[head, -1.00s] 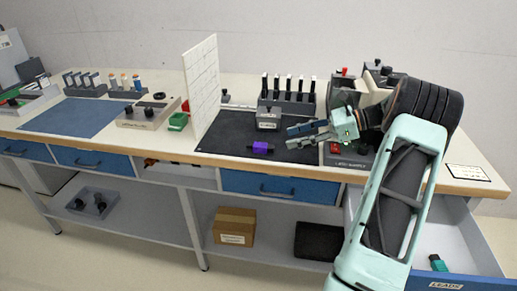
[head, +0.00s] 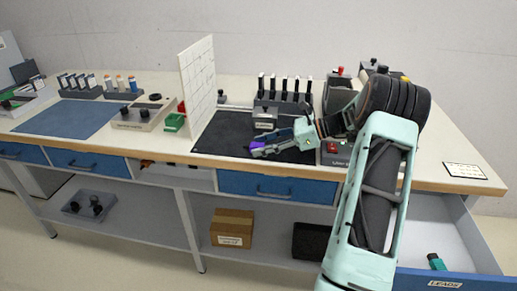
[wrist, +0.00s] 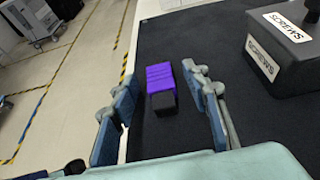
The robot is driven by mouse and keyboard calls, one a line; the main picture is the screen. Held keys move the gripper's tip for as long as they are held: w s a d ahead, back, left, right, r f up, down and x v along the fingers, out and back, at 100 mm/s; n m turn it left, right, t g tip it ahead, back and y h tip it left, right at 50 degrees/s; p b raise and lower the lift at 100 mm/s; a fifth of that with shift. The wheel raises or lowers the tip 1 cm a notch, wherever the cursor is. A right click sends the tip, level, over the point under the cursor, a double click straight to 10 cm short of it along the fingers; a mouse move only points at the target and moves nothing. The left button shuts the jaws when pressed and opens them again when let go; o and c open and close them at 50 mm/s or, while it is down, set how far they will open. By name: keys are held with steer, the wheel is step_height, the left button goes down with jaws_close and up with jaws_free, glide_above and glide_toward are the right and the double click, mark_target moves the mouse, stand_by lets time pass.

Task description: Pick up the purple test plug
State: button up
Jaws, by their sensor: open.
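The purple test plug (wrist: 160,76) lies on the dark mat (wrist: 205,40) in the wrist view, with a black block-shaped end toward me. My gripper (wrist: 163,95) is open, with one blue-padded finger on each side of the plug and gaps between. In the head view the plug (head: 257,146) shows near the mat's front edge, partly hidden by my gripper (head: 256,149), which reaches in from the right. I cannot tell whether the fingers touch the mat.
A grey box labelled SCREWS (wrist: 285,50) stands right of my gripper. A white upright panel (head: 198,88) stands left of the mat. A rack with several dark upright pieces (head: 284,97) is behind. An open drawer (head: 440,240) juts out at lower right.

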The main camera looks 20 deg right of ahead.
steer(key=shift+c, duration=0.5)
jaws_close()
steer(key=shift+r, duration=0.15)
